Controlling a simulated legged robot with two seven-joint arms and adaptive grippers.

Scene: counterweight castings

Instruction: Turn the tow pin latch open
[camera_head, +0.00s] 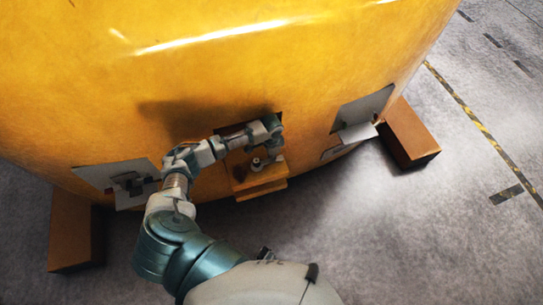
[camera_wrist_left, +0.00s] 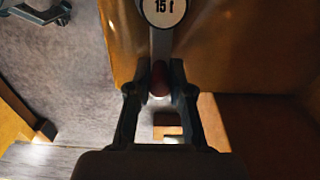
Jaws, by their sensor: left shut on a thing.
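My left gripper (camera_head: 268,156) reaches into the recess in the lower front of the yellow casting (camera_head: 250,70). In the left wrist view its two dark fingers (camera_wrist_left: 158,85) are shut on the dark red end of a grey bar, which looks like the tow pin latch lever (camera_wrist_left: 160,45). The bar points toward the gripper. My right gripper is in neither view.
An orange ledge (camera_head: 262,187) juts out below the recess. Grey plates with fittings flank it at left (camera_head: 92,174) and right (camera_head: 365,108). Brown blocks stand under the casting at left (camera_head: 70,235) and right (camera_head: 408,135). The grey floor (camera_head: 430,230) at right is clear.

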